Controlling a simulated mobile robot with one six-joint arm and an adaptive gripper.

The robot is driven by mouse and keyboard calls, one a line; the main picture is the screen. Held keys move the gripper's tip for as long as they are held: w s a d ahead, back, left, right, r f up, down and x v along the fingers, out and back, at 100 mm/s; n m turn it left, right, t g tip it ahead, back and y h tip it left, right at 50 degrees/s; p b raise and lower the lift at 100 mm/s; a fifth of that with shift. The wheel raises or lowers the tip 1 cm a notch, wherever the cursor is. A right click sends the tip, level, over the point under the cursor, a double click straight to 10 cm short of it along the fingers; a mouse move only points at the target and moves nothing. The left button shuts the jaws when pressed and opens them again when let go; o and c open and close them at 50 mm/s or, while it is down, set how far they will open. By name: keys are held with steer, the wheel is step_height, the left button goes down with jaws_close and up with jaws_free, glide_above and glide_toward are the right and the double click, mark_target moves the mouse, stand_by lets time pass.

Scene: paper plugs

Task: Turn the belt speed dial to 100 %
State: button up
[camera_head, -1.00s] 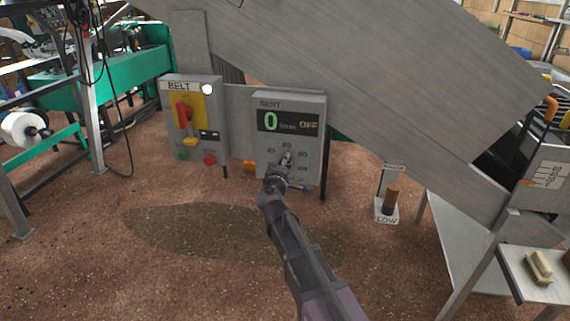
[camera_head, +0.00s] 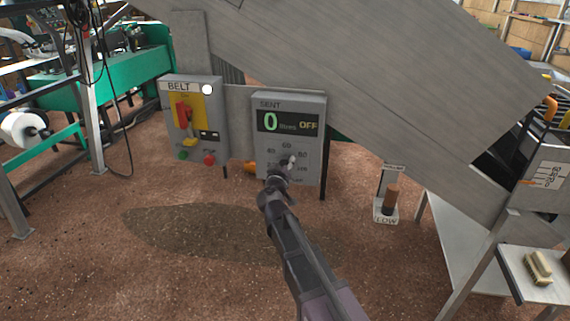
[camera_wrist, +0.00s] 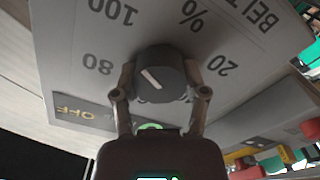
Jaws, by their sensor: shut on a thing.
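The belt speed dial (camera_wrist: 162,76) is a round dark knob with a white pointer line. It is on the grey display box (camera_head: 262,145) in the head view, with figures printed around it. In the wrist view the picture is turned over, and the pointer lies on the 80 and 100 side, roughly between those figures. My gripper (camera_wrist: 161,93) has one finger on each side of the knob and is shut on it. In the head view my gripper (camera_head: 281,178) covers the lower part of the dial. The display (camera_head: 288,122) reads 0 and OFF.
The belt switch box (camera_head: 208,125) with a red and yellow switch and green and red buttons stands to the left. A grey sloping conveyor (camera_head: 370,80) hangs above. Open floor (camera_head: 180,270) lies in front.

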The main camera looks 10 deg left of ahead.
steer(key=shift+w+m, duration=0.1)
steer(key=shift+m, duration=0.2)
steer(key=o, duration=1.2)
steer(key=shift+c, duration=0.2)
steer(key=s, duration=1.2)
